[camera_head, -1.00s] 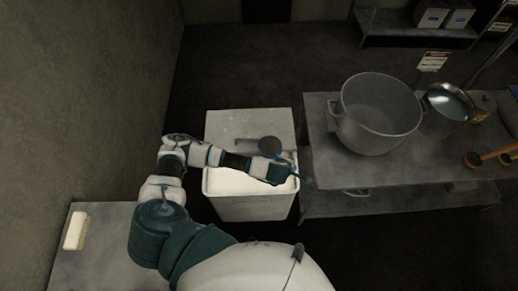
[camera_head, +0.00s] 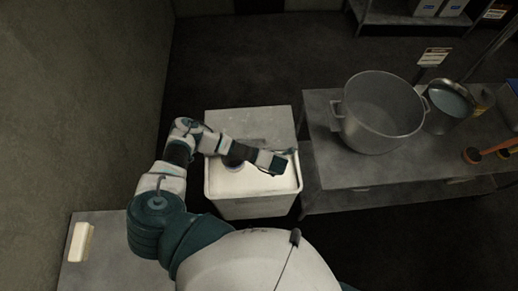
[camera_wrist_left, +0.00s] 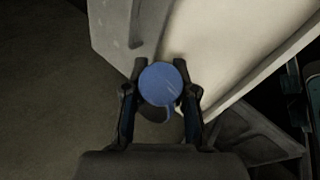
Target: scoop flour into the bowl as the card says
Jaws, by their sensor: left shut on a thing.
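A white bin (camera_head: 252,208) stands left of the table, with pale flour (camera_head: 225,184) showing in its open front part. My left gripper (camera_head: 283,163) is over the bin's right side. In the left wrist view my left gripper (camera_wrist_left: 164,88) is shut on a blue, round-ended thing (camera_wrist_left: 160,83), likely the scoop's handle. The rest of the scoop is mostly hidden; a small bluish patch shows under my arm at the flour. A large grey metal bowl (camera_head: 382,108) with side handles stands on the table. A card (camera_head: 435,57) stands behind it, too small to read. My right gripper is out of view.
The grey table (camera_head: 345,168) is close to the bin's right. A metal container (camera_head: 449,106), a tin (camera_head: 481,98) and orange-handled tools (camera_head: 492,151) stand right of the bowl. A wall rises at left. A low bench with a pale block (camera_head: 81,242) is at lower left.

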